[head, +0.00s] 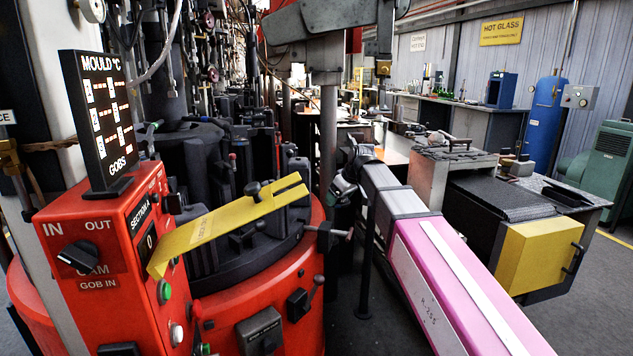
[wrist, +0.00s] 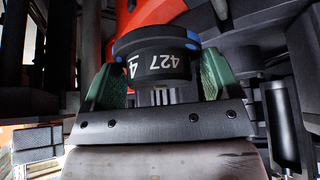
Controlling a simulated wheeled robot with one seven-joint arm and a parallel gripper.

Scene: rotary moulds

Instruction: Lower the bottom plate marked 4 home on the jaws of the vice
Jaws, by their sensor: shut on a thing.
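The bottom plate (wrist: 155,62) is a dark round piece with blue marks on its rim and white figures 427 and 4 on its side. In the wrist view it sits between the green fingers of my gripper (wrist: 158,78), which is shut on it. In the head view my gripper (head: 343,188) is at the end of my pink and grey arm, beside the dark moulds, and the plate is too small and hidden there to make out. I cannot pick out the vice jaws for certain in either view.
A red control box (head: 110,255) stands at left. A yellow strip (head: 225,225) crosses the dark moulds (head: 200,165) of the red round machine. A T-shaped handle (head: 328,231) sticks out just below my gripper. A bench with a yellow box (head: 535,255) stands at right.

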